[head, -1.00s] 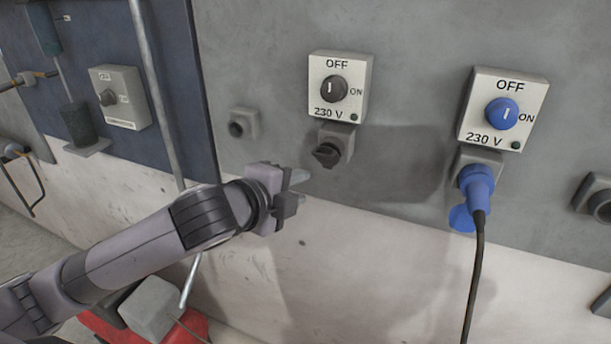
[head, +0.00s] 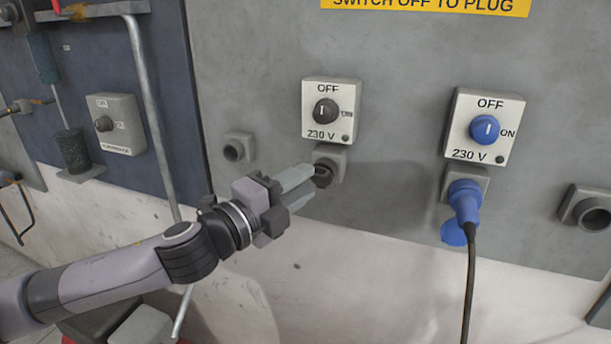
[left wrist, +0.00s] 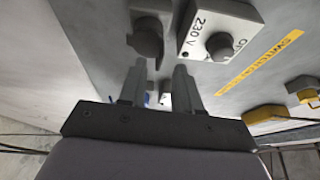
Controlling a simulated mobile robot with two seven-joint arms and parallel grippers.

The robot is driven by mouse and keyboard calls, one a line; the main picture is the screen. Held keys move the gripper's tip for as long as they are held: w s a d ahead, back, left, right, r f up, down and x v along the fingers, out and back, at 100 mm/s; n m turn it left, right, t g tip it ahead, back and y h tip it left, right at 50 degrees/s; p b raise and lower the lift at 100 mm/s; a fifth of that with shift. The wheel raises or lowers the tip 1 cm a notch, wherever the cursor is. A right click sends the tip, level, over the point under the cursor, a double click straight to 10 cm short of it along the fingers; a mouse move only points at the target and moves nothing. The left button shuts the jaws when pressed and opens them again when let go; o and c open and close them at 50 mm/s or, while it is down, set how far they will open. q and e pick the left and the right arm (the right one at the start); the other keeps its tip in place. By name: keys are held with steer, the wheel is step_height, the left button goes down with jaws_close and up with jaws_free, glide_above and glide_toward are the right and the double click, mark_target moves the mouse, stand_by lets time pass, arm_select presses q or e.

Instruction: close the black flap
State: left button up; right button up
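The black flap (head: 323,177) is on the grey socket under the left switch box. In the head view it is partly hidden behind my left fingertips, and its exact angle is hard to tell. In the left wrist view the dark flap (left wrist: 148,42) juts from the socket, just beyond the fingertips. My left gripper (head: 312,180) reaches up to the flap from the lower left. In the left wrist view its two fingers (left wrist: 160,68) stand apart with a gap between them. I cannot tell whether a finger touches the flap. My right gripper is not in view.
The left switch box (head: 330,108) with a black knob sits just above. A second box (head: 484,125) with a blue knob and a blue plug (head: 464,205) with hanging cable are to the right. A round grey fitting (head: 238,147) is to the left. The wall below is clear.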

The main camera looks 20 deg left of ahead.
arm_select(q)
steer(key=shift+x, duration=0.85)
jaws_close()
steer(key=shift+w+r+n+g+y+p, duration=0.65)
steer(key=shift+g+p, duration=0.55)
steer(key=shift+p, duration=0.95)
